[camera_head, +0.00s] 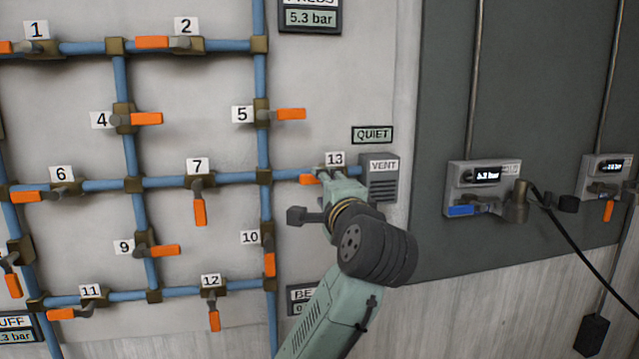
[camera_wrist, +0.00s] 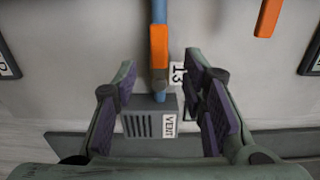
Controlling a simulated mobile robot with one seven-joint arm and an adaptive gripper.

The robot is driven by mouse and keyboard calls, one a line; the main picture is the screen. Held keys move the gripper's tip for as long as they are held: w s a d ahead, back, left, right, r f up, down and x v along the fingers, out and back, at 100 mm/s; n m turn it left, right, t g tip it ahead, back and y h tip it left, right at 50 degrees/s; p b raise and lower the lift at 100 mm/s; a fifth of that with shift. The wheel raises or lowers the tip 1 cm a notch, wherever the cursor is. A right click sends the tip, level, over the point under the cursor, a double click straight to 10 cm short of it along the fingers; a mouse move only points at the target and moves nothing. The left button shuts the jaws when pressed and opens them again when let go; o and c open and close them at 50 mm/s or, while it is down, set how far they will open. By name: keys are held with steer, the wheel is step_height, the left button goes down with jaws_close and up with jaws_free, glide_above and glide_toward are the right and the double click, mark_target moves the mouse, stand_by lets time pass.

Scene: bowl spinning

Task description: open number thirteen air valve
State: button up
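Valve 13 has an orange handle (camera_head: 310,179) on the blue pipe beside its number 13 label (camera_head: 335,159). In the wrist view the handle (camera_wrist: 159,46) lies along the pipe, its grey pivot end below it in the picture. My gripper (camera_wrist: 160,72) is open, with one dark-padded finger on each side of the pivot and the pipe end. Nothing is held, and the fingers appear apart from the handle. In the head view my wrist hides part of the valve and most of the fingers.
A grey VENT box (camera_head: 381,178) stands at the pipe's right end and shows between the fingers (camera_wrist: 150,120). Valve 10 (camera_head: 269,262) and valve 5 (camera_head: 290,114) are to the left. A gauge unit (camera_head: 483,187) is farther right.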

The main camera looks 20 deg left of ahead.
steer(key=v, duration=0.6)
